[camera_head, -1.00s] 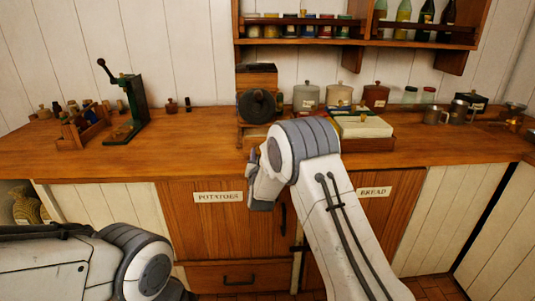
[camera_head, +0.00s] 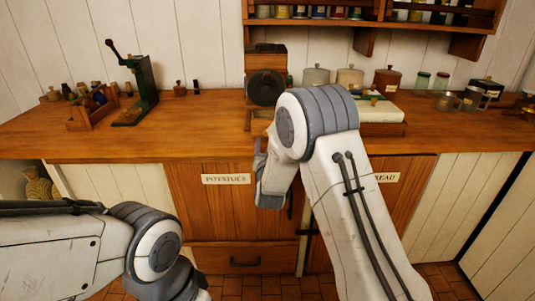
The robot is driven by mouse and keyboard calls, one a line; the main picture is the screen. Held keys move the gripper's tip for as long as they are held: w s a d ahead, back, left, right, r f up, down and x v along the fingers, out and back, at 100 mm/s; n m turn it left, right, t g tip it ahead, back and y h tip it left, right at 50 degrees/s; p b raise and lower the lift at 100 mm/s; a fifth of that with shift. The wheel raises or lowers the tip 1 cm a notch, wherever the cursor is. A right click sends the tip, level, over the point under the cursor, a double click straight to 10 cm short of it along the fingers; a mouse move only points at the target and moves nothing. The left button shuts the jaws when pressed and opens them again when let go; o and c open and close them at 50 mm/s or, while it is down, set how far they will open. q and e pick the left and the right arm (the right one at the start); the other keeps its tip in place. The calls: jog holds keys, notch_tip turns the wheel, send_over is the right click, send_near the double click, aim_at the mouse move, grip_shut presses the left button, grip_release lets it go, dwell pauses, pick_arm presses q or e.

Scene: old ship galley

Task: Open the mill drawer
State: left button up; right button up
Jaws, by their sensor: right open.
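The mill (camera_head: 266,62) is a dark wooden box with a round black wheel on its front, standing at the back of the wooden counter against the wall. Its lower front, where a lighter wooden base shows, is partly covered by my right arm, and I cannot make out the drawer clearly. My right gripper (camera_head: 268,180) is open, in front of the counter's front edge and below the mill; its fingers are partly hidden by the wrist. It appears apart from the mill. My left arm comes in at the lower left, and its gripper is not in view.
A dark green hand press (camera_head: 140,92) and a small wooden rack (camera_head: 92,107) stand on the counter's left. Canisters (camera_head: 350,78) and a white-topped box (camera_head: 380,108) stand right of the mill. A shelf hangs above.

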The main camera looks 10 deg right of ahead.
jog(key=s, duration=0.2)
jog(key=s+a, duration=0.1)
jog(key=s, duration=0.1)
jog(key=shift+s, duration=0.2)
jog(key=s+a+r+n+g+y+p, duration=0.25)
jog(key=s+a+n+g+y, duration=0.2)
jog(key=s+a, duration=0.4)
jog(key=s+a+r+n+g+y+p, duration=0.1)
jog(key=s+a+n+g+y+p, duration=0.3)
jog(key=s+a, duration=0.5)
jog(key=s+d+r+n+g+h+p, duration=0.1)
jog(key=s+d+g, duration=0.1)
jog(key=s, duration=0.6)
jog(key=s+d+r+n+g+h+p, duration=0.1)
jog(key=s+g, duration=0.3)
jog(key=s, duration=0.4)
jog(key=s+d+r+n+g+h+p, duration=0.2)
jog(key=s+d+g, duration=0.1)
jog(key=s, duration=0.5)
jog(key=shift+s+d, duration=0.25)
jog(key=shift+s, duration=0.15)
